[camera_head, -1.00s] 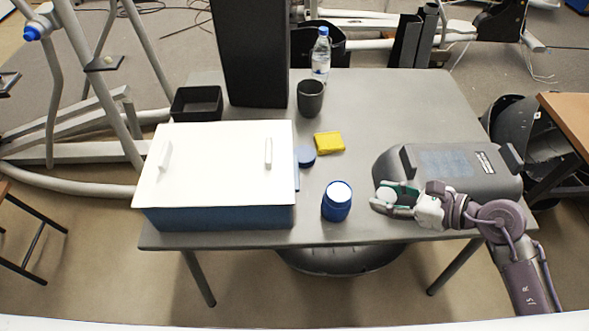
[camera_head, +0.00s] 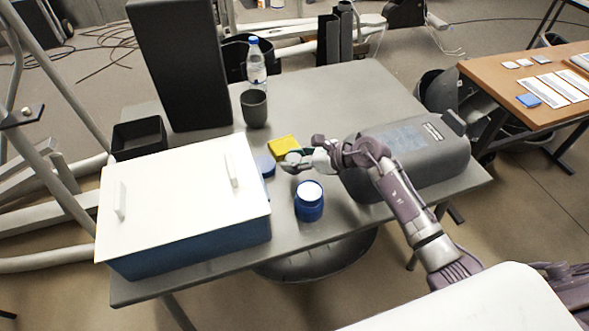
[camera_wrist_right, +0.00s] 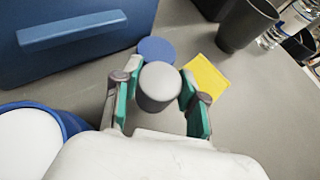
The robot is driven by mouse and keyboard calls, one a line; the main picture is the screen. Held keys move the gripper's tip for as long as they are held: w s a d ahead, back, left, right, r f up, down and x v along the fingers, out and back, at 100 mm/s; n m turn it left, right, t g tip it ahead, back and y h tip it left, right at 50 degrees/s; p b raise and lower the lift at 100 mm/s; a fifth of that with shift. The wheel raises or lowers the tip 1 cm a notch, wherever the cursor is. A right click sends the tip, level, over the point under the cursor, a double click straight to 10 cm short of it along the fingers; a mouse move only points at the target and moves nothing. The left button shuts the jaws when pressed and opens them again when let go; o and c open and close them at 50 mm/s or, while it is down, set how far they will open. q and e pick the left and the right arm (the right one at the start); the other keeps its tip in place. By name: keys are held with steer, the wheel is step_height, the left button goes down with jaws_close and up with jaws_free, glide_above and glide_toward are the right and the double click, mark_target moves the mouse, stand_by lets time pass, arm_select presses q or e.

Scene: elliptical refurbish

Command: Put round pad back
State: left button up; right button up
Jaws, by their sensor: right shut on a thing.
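My right gripper (camera_head: 289,161) is shut on a grey, round, short cylinder, which I take to be the round pad (camera_wrist_right: 160,88). The pad sits between the green-lined fingers in the right wrist view, held above the table. In the head view the pad is too small and covered to make out clearly. A blue jar (camera_head: 309,208) with a white round top stands on the table just in front of the gripper; it also shows at the lower left of the right wrist view (camera_wrist_right: 28,140). A flat blue disc (camera_head: 265,168) lies beyond the gripper. My left gripper is not in view.
A blue box with a white lid (camera_head: 180,195) stands left of the jar. A yellow pad (camera_head: 282,146) lies behind the gripper. A dark cup (camera_head: 254,108) and a bottle (camera_head: 256,65) stand farther back. A large grey case (camera_head: 430,155) lies to the right.

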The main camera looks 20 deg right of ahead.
steer(key=shift+f, duration=1.85)
steer(key=shift+f, duration=0.1)
steer(key=o, duration=0.7)
steer(key=shift+c, duration=0.2)
steer(key=shift+r, duration=0.2)
steer(key=v, duration=1.2)
steer(key=shift+b, duration=0.4)
steer(key=shift+f, duration=0.1)
